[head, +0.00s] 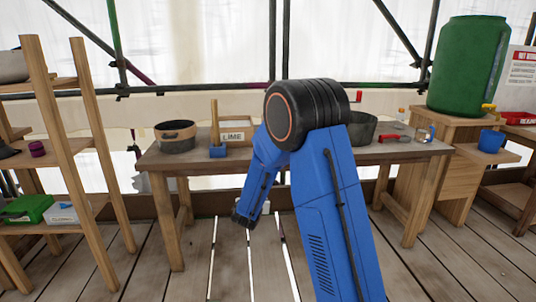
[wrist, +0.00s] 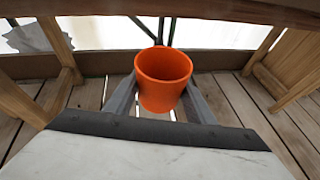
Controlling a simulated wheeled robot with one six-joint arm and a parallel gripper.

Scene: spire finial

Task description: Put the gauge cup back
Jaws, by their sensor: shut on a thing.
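The orange cup (wrist: 163,82), which I take to be the gauge cup, is between the two grey fingers of my gripper (wrist: 162,92) in the wrist view. My gripper is shut on it, and its open top shows. In the head view my blue arm reaches down, with my gripper low in front of the workbench (head: 300,157), below the level of its top. The cup cannot be made out there.
A green water barrel (head: 466,66) and blue mug (head: 491,141) are at right. Wooden shelves (head: 85,135) stand at left. The plank floor has gaps.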

